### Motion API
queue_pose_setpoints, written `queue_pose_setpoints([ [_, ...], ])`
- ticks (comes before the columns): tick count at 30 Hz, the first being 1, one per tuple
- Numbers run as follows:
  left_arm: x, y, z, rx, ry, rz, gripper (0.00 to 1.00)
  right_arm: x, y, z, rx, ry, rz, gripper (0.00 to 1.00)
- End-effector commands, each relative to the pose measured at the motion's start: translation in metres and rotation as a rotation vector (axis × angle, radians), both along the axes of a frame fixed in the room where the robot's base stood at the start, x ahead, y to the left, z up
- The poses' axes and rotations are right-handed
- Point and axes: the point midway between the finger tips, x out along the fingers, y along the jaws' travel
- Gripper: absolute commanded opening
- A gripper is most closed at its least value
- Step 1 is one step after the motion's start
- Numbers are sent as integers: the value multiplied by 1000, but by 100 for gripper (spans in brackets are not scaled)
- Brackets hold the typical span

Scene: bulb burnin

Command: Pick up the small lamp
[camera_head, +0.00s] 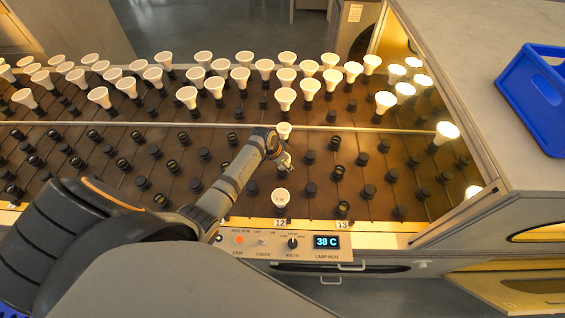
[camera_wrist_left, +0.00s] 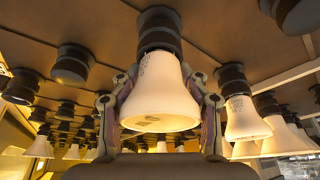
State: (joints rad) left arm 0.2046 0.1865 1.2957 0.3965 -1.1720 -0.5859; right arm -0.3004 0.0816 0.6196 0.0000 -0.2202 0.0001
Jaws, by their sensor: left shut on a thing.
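In the left wrist view a small white lamp (camera_wrist_left: 160,95) fills the middle, its wide round face towards me and its neck at a dark socket (camera_wrist_left: 158,32). My left gripper (camera_wrist_left: 160,108) has a finger on each side of it and is shut on it. In the head view my left gripper (camera_head: 285,162) is over the rack, between a white lamp (camera_head: 284,131) just behind it and another lamp (camera_head: 280,197) in front, near label 12. The head view does not clearly show which lamp is held. My right gripper is not in view.
The sloping brown rack (camera_head: 230,185) carries many dark sockets, with several white lamps towards the back. A lit lamp (camera_head: 447,131) stands at the right. The front panel display (camera_head: 327,242) reads 38 C. A blue crate (camera_head: 540,95) sits on the right-hand top.

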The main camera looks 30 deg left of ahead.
Motion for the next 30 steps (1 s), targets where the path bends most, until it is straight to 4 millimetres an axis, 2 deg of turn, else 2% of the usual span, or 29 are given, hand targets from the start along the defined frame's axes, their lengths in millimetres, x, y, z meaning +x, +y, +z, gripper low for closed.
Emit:
queue_pose_setpoints([
  [8,1,0,2,0,-2,-1,15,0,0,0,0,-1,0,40],
  [13,2,1,14,2,-4,-1,14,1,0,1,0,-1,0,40],
  [15,2,1,25,1,-5,-1,2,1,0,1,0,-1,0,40],
  [16,2,1,32,2,-7,0,1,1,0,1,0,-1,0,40],
  [25,-49,-12,91,3,-4,-3,0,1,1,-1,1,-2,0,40],
  [30,-88,-23,106,1,1,-2,0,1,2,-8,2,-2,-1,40],
])
